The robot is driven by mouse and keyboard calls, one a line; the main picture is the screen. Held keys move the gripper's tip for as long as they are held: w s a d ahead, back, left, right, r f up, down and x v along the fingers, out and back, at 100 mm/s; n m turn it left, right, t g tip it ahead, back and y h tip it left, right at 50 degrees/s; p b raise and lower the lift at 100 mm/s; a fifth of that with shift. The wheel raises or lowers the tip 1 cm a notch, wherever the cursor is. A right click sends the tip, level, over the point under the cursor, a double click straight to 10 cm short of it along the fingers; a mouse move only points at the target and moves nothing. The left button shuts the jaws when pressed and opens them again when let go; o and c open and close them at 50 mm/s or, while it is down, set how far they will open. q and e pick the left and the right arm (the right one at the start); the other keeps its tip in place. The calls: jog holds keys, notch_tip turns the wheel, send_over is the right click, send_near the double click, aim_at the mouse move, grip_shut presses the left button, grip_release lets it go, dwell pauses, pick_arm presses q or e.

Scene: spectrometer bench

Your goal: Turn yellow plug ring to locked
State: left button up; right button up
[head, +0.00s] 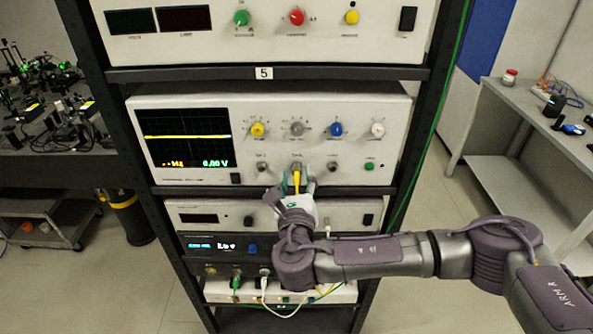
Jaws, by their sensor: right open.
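The yellow plug (297,181) sits at a socket in the lower row of the oscilloscope (215,180), below the grey knob. A yellow lead hangs down from it into my right gripper. My right gripper (296,184) reaches up from below, with its fingertips around the yellow plug. It is open; I cannot tell whether a finger touches the ring. The ring itself and its lock marks are too small and partly hidden to read. My left gripper is not in view.
Dark rack uprights (419,110) stand on both sides of the instruments. A green cable (437,105) runs down the right upright. Lower units hold a green plug and a white cable (264,290). A side bench (515,115) stands at right.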

jog(key=shift+w, duration=0.35)
grip_shut()
